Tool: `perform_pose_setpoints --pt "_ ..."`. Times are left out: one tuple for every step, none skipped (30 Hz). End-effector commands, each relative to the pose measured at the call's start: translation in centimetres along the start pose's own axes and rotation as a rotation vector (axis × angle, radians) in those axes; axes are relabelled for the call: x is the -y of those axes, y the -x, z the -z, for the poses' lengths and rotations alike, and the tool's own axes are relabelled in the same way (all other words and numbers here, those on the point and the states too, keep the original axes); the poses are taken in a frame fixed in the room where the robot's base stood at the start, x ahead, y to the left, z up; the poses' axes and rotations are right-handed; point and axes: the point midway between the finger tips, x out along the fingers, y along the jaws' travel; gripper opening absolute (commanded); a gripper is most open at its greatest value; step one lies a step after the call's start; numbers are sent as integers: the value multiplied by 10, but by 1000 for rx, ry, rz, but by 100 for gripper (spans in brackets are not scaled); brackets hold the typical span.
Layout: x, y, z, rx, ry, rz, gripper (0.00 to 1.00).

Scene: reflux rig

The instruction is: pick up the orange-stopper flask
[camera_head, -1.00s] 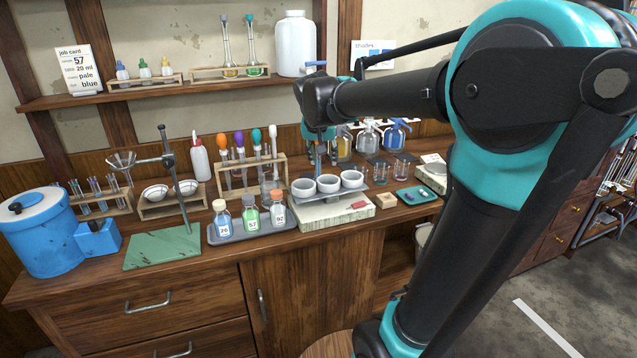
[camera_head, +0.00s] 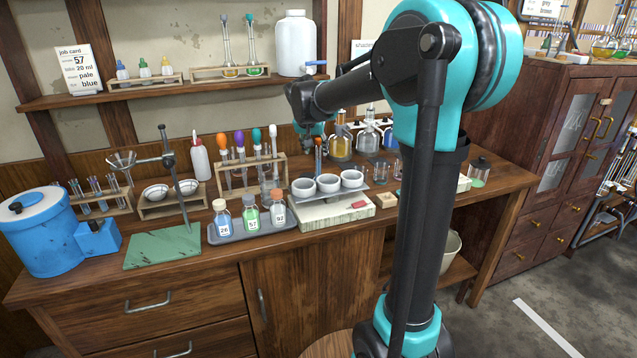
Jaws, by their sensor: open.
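I cannot clearly make out a flask with an orange stopper. An orange bulb-shaped top (camera_head: 222,141) stands in the wooden rack (camera_head: 250,189), left of purple and teal ones; what lies under it is thin and partly hidden by the bottles in front. My gripper (camera_head: 309,147) is small and dark at the end of my arm, above the back of the bench, right of the rack and behind the white bowls. It is open, and its fingers are hard to see. A narrow orange-brown upright thing (camera_head: 318,150) shows beside it; I cannot tell what it is.
Three white bowls (camera_head: 328,183) and a tray of three labelled bottles (camera_head: 262,236) stand in front. Amber (camera_head: 341,146) and clear (camera_head: 367,141) glass vessels stand to the right. Two flasks with teal and blue tops (camera_head: 252,70) are on the shelf.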

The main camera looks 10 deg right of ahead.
Motion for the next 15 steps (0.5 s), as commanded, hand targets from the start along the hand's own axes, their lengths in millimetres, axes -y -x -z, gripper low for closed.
perform_pose_setpoints --pt "0 -5 0 0 0 0 41" --pt "0 -6 0 0 0 0 41" --pt "0 -8 0 0 0 0 41" --pt "0 -9 0 0 0 0 41" --pt "0 -11 0 0 0 0 41" --pt "0 -14 0 0 0 0 41" --pt "-1 -17 0 0 -1 0 41" --pt "-1 -21 0 0 -1 0 41" --pt "-2 -27 0 0 -2 0 41" --pt "-2 -31 1 0 -2 0 41" --pt "-2 -36 1 0 -2 0 41" --pt "-3 -42 0 0 -2 0 41" --pt "-2 -46 1 0 -1 1 41" --pt "-2 -49 1 0 -1 1 41" --pt "-2 -53 0 0 -1 1 41"
